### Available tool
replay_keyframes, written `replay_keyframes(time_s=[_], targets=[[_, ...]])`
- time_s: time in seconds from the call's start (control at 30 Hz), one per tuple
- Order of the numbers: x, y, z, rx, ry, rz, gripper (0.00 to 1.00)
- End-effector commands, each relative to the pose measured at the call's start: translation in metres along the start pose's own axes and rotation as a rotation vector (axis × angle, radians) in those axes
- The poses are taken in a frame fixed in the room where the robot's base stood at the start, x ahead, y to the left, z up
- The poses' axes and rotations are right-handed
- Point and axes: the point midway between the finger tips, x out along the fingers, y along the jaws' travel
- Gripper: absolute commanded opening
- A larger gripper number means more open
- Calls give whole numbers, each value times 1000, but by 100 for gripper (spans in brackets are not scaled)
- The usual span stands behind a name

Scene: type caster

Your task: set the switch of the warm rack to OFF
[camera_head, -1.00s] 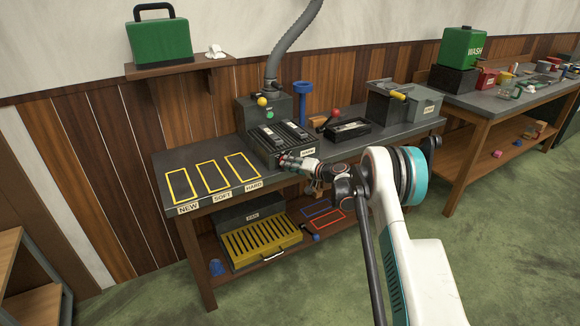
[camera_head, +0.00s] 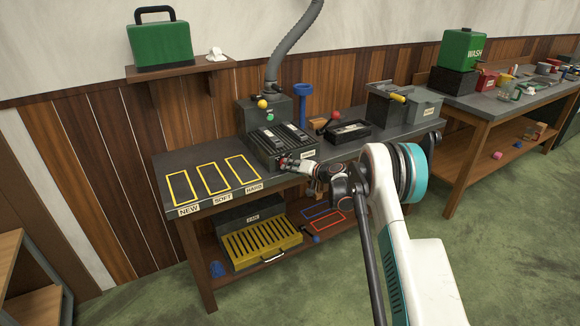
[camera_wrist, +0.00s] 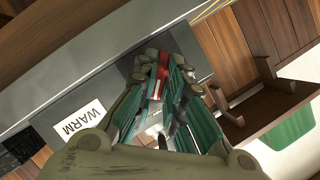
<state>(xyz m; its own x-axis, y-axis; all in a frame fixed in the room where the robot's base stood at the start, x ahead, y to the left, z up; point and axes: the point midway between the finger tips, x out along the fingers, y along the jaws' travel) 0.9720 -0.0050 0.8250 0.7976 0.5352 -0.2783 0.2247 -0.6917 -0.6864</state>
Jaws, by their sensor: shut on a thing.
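The warm rack (camera_head: 268,148) is a dark ribbed box near the middle of the left bench. Its white WARM label (camera_wrist: 80,122) shows in the wrist view, left of my fingers. My gripper (camera_head: 285,162) is at the rack's front edge in the head view. In the wrist view, my gripper (camera_wrist: 155,68) is shut with its fingers around a small red piece, the switch (camera_wrist: 162,72). The fingers cover most of the switch, so I cannot tell its setting. No OFF mark is readable.
Yellow outlined slots (camera_head: 213,177) lie left of the rack on the bench top. A dark tray (camera_head: 347,131) and a grey box (camera_head: 405,104) stand to its right. A yellow-grilled unit (camera_head: 262,242) sits on the lower shelf.

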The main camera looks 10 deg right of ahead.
Motion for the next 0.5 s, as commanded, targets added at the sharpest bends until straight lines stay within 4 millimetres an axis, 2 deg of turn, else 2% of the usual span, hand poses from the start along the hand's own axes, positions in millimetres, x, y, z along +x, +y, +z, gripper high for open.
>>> replay_keyframes(time_s=[0.5], targets=[[0,-4,1,-435,-2,179,0]])
